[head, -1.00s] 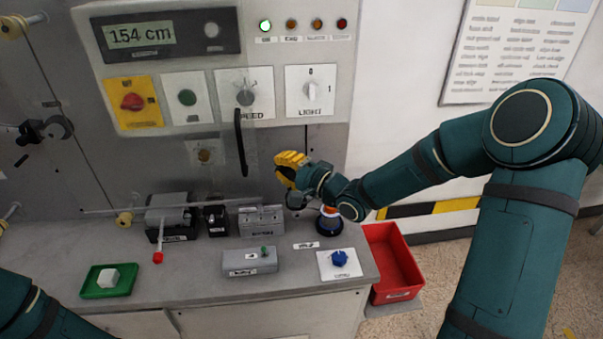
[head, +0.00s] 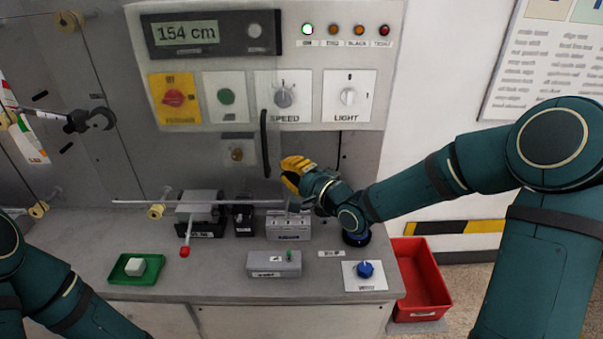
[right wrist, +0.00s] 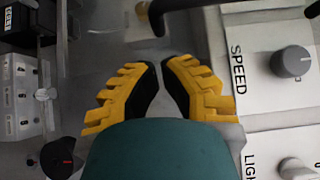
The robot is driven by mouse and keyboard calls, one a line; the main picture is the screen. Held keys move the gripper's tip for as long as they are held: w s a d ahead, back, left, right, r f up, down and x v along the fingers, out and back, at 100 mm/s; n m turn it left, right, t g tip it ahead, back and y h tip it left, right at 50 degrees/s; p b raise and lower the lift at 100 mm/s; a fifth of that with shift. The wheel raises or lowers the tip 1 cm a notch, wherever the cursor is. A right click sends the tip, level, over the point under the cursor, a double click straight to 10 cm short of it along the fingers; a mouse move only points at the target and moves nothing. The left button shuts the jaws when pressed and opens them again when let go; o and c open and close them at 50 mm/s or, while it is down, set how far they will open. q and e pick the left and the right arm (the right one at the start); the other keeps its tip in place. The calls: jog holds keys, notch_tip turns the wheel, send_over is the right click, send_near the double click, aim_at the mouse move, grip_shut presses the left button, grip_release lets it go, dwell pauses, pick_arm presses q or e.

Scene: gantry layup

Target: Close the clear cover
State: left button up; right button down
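The clear cover (head: 276,108) is a faint, see-through panel over the SPEED dial area of the control panel. Its long black upright handle (head: 264,143) shows plainly; its full outline and angle are hard to tell. In the right wrist view the handle (right wrist: 192,6) crosses the top edge, beyond my fingertips. My right gripper (head: 288,172) is just right of and below the handle, apart from it. In the right wrist view its yellow fingers (right wrist: 160,64) nearly meet at the tips, with nothing between them.
The SPEED dial (head: 285,95) and LIGHT dial (head: 348,97) are on the panel. Below are a grey switch box (head: 262,265), a blue knob (head: 365,269), a green tray (head: 122,272) with a white block, and a thin horizontal rod (head: 150,202). A red bin (head: 425,285) stands right of the bench.

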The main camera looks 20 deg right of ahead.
aim_at(139, 172)
jog(key=w+a+b, duration=0.1)
jog(key=a, duration=0.2)
jog(key=w+a+b, duration=0.1)
jog(key=a, duration=0.3)
jog(key=w+a+b, duration=0.1)
jog(key=a+b, duration=0.1)
jog(key=a, duration=0.2)
jog(key=shift+a+f, duration=0.2)
jog(key=shift+f, duration=0.1)
jog(key=a+b, duration=0.1)
jog(key=a, duration=0.2)
jog(key=w+a+b, duration=0.1)
jog(key=a, duration=0.1)
jog(key=w+a, duration=0.1)
jog(key=a, duration=0.2)
jog(key=shift+w+a+b, duration=0.2)
jog(key=shift+a+b, duration=0.15)
jog(key=shift+b, duration=0.05)
jog(key=w+a, duration=0.1)
jog(key=a, duration=0.3)
jog(key=w+a, duration=0.2)
jog(key=a, duration=0.3)
jog(key=w+a, duration=0.1)
jog(key=a, duration=0.4)
jog(key=shift+w+a+r, duration=0.1)
jog(key=shift+w+r, duration=0.15)
jog(key=shift+r, duration=0.05)
jog(key=shift+b, duration=0.35)
